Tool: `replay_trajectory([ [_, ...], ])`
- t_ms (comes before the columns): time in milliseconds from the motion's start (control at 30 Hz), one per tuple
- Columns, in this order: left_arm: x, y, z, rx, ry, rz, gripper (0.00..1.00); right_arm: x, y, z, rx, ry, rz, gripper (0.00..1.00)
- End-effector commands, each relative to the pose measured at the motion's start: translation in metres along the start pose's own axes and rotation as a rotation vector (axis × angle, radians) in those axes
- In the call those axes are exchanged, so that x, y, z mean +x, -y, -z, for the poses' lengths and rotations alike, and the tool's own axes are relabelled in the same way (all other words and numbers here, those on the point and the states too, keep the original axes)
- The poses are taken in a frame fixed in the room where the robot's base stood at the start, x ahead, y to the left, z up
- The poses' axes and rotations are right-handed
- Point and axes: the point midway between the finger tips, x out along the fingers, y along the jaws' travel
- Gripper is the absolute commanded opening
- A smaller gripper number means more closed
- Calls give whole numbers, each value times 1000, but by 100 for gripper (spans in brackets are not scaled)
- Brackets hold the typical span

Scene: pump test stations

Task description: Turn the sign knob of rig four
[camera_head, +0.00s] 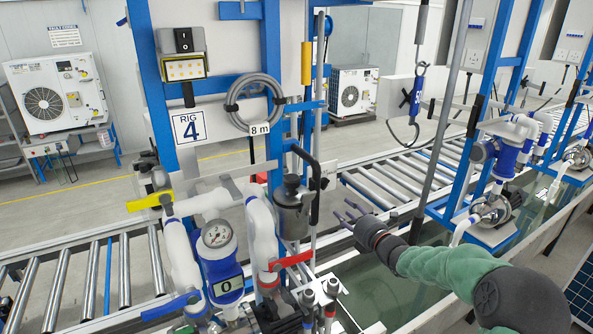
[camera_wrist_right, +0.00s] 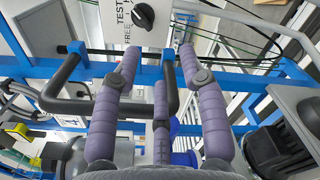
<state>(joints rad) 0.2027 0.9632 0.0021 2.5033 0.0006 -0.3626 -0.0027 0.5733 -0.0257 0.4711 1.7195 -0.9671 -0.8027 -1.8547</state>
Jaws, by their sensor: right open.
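In the wrist view a round black knob (camera_wrist_right: 143,16) with a pale mark sits on a white plate labelled TEST and FREE, at the top. I cannot pick this knob out in the head view. My right gripper (camera_head: 350,211) is open and empty, to the right of the rig four frame and its steel canister. In the wrist view its three purple fingers (camera_wrist_right: 160,60) spread just below the knob in the picture, apart from it as far as I can see. The rig four sign (camera_head: 187,127) hangs on the blue frame at left. My left gripper is not in view.
Beside my right gripper stand a steel canister (camera_head: 292,212) with a bent dark handle and a red lever (camera_head: 290,261). A gauge (camera_head: 217,236) and yellow lever (camera_head: 150,201) are farther left. A dark bent pipe (camera_wrist_right: 66,82) passes near the fingers. A water trough lies below.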

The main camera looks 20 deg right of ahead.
Motion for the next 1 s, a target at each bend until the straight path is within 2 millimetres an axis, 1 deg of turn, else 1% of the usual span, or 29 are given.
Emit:
replay_trajectory([
  [33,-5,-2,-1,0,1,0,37,-3,-8,-12,-49,8,-10,42],
  [100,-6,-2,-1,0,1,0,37,-4,-14,-19,-90,15,-20,42],
  [167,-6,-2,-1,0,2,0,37,-2,-15,-20,-103,15,-23,42],
  [267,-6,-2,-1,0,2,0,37,6,-14,-19,-104,14,-23,42],
  [700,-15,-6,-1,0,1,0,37,74,-16,-19,-99,14,-23,42],
  [900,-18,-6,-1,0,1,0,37,95,-16,-20,-99,14,-22,42],
  [1000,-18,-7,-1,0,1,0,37,100,-16,-20,-100,15,-23,42],
])
